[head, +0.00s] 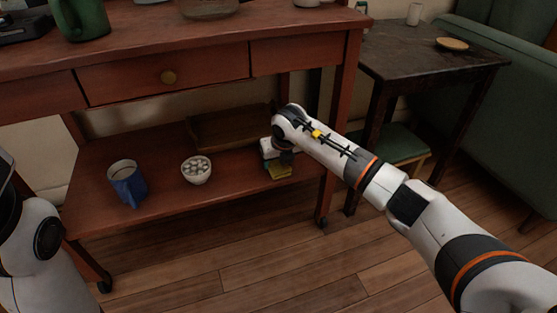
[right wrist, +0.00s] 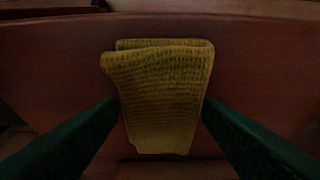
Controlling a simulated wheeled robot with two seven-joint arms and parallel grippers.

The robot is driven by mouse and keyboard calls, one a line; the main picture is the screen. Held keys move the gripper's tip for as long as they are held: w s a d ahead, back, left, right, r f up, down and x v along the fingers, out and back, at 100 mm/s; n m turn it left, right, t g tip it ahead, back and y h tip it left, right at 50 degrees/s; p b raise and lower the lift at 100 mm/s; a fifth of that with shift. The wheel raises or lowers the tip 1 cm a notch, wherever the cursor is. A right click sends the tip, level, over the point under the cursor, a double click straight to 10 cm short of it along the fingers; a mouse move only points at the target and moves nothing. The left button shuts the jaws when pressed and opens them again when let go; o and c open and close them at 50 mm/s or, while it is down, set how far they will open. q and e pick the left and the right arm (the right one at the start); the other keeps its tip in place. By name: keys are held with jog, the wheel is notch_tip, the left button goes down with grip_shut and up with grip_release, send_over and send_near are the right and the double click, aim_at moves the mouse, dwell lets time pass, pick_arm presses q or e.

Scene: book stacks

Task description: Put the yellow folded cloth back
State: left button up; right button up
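The yellow folded cloth (head: 279,171) is at the right part of the cart's lower shelf, near its front edge. In the right wrist view the cloth (right wrist: 160,95) fills the space between my two dark green fingers. My right gripper (right wrist: 161,105) has a finger against each side of the cloth and looks shut on it. In the head view this gripper (head: 280,155) is partly hidden by my own wrist. I cannot tell whether the cloth touches the shelf (head: 235,190). My left gripper is not in view; only part of my left arm shows at the left edge.
On the lower shelf stand a blue mug (head: 127,185), a white bowl of round pale things (head: 196,170) and a brown wooden tray (head: 228,128). A cart leg (head: 335,150) is close to my right arm. A dark side table (head: 425,55) stands at right.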

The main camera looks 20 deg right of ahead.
jog(key=o, duration=0.3)
